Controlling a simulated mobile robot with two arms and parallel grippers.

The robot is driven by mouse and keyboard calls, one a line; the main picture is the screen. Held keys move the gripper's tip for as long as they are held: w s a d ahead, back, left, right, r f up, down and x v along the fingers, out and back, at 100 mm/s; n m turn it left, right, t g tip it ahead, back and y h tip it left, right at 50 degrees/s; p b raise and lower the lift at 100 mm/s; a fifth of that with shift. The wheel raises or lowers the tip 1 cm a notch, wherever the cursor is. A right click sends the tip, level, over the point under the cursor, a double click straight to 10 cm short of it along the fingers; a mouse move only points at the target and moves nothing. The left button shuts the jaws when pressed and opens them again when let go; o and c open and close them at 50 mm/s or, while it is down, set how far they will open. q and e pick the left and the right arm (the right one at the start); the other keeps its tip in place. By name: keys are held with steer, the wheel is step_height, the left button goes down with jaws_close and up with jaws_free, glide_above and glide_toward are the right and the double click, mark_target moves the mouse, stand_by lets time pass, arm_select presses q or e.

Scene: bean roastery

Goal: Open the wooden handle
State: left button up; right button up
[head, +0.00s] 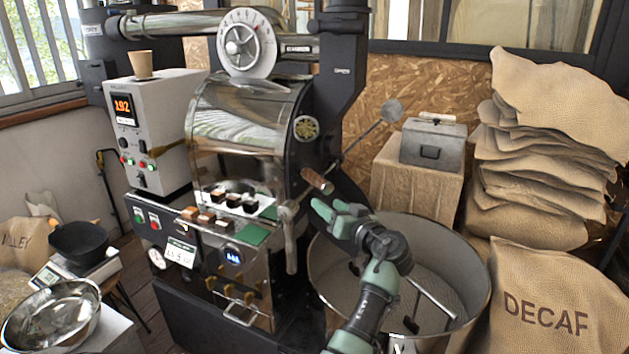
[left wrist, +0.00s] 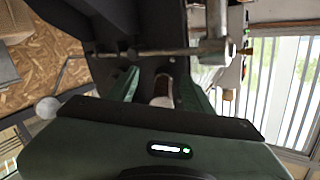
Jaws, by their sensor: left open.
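The wooden handle (head: 317,181) is a short brown cylinder on the front of the black and steel roaster, right of its drum. My left gripper (head: 327,205), with green fingers, is just below and in front of the handle in the head view. Its fingers are apart, with nothing clearly held. In the left wrist view the two green fingers (left wrist: 162,84) stand open, with a brownish, pale-ended piece (left wrist: 163,90) between them, probably the handle. Contact cannot be told. My right gripper is not in view.
A round steel cooling bin (head: 480,310) lies below and right of my gripper. A metal rod with a grey ball (head: 391,111) rises behind the handle. A steel lever (head: 291,240) hangs close to the left. Burlap sacks (head: 545,150) stand at the right.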

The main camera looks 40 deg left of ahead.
mark_target(328, 189)
arm_select(q)
steer(key=shift+n+g+y, duration=0.4)
steer(key=shift+n+y, duration=0.1)
steer(key=r, duration=0.1)
steer(key=a+r, duration=0.1)
steer(key=r, duration=0.2)
steer(key=shift+w+a, duration=0.15)
steer(key=shift+w, duration=0.2)
steer(key=p+x, duration=0.2)
steer(key=x, duration=0.4)
steer(key=shift+w, duration=0.1)
steer(key=shift+w+a+f, duration=0.1)
steer(key=shift+a+f, duration=0.05)
steer(key=shift+a, duration=0.3)
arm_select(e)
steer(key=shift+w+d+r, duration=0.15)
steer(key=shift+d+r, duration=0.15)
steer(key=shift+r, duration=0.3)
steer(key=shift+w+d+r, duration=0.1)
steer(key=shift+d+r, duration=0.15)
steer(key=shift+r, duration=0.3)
arm_select(q)
jaws_close()
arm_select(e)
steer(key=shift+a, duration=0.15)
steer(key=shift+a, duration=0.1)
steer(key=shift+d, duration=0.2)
